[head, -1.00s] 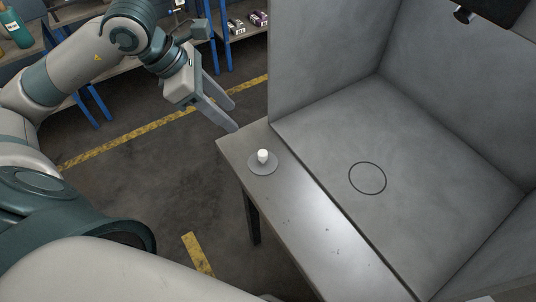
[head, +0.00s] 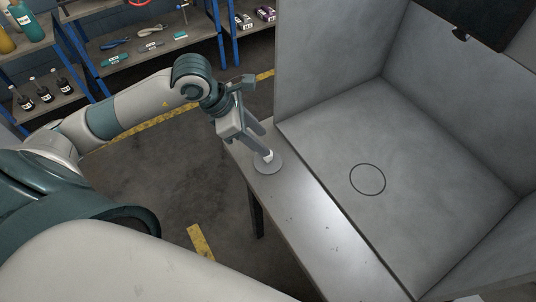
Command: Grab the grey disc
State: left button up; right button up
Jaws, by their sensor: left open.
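The grey disc (head: 262,168) lies flat on the near ledge of the metal table, close to its left end. A small white knob (head: 269,155) stands on its middle. My left gripper (head: 264,148) is open, with its fingers pointing down at the knob from the upper left. The fingers partly hide the knob and the disc's far side. I cannot tell whether they touch the knob. My right gripper is out of view.
A grey-walled booth (head: 330,60) stands behind the ledge, with a thin dark circle (head: 368,179) marked on its floor. The ledge (head: 310,230) to the right of the disc is clear. Shelves (head: 150,45) with bottles and tools stand at the back left.

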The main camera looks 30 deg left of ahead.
aim_at(268, 157)
pick_arm(q)
jog(key=shift+w+d+f, duration=0.2)
jog(key=shift+d+f, duration=0.05)
jog(key=shift+f, duration=0.3)
jog(key=shift+f, duration=0.1)
jog(key=shift+d+f+p, duration=0.1)
jog(key=shift+f+p, duration=0.05)
jog(key=shift+p, duration=0.3)
jog(key=f+p, duration=0.1)
jog(key=d+f+p, duration=0.1)
jog(key=f, duration=0.1)
jog(key=shift+d+f, duration=0.1)
jog(key=shift+f, duration=0.15)
jog(key=shift+w+d+f, duration=0.2)
jog(key=shift+f, duration=0.35)
grip_shut()
